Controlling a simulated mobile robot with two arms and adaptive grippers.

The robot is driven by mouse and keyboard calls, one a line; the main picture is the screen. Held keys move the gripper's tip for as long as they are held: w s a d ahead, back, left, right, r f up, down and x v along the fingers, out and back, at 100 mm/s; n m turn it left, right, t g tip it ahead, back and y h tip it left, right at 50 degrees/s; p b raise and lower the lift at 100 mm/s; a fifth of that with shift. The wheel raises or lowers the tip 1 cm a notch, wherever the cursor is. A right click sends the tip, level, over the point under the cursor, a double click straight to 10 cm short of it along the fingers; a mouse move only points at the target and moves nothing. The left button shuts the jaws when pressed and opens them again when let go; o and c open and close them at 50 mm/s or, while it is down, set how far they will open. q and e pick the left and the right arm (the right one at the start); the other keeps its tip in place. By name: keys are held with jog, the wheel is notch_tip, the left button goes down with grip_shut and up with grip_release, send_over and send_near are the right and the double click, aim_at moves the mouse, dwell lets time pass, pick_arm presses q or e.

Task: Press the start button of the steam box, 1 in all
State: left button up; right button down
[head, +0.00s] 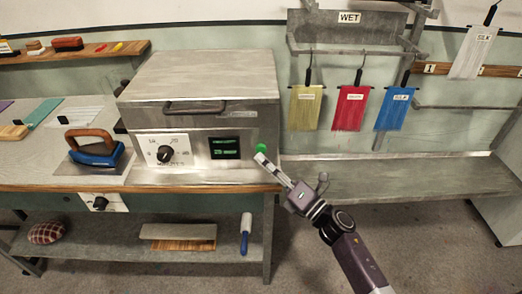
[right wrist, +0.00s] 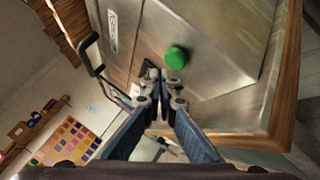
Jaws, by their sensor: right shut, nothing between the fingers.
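The steam box (head: 200,80) is a grey metal box with a lid handle, standing on the workbench. Its front has a dial (head: 166,154), a dark display with green lines (head: 225,148) and a round green start button (head: 261,148) near the right edge. The button also shows in the right wrist view (right wrist: 176,57). My right gripper (head: 260,158) is shut and empty, its tips just below the button in the head view. In the right wrist view the fingertips (right wrist: 156,78) are close beside the button. I cannot tell whether they touch it. My left gripper is out of view.
A blue iron (head: 94,150) stands left of the box on the bench. Yellow, red and blue cloths (head: 350,108) hang from a rack under a WET sign (head: 349,17) at right. A lower shelf (head: 130,240) holds a cushion and a blue-handled tool.

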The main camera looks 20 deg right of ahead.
jog(key=shift+s+a+p, duration=0.1)
jog(key=shift+s+a, duration=0.1)
jog(key=shift+s, duration=0.6)
jog(key=shift+s+a+p, duration=0.15)
jog(key=shift+s+a, duration=0.1)
jog(key=shift+s, duration=0.5)
jog(key=shift+s+a+p, duration=0.1)
jog(key=shift+s+a, duration=0.1)
jog(key=shift+s, duration=0.6)
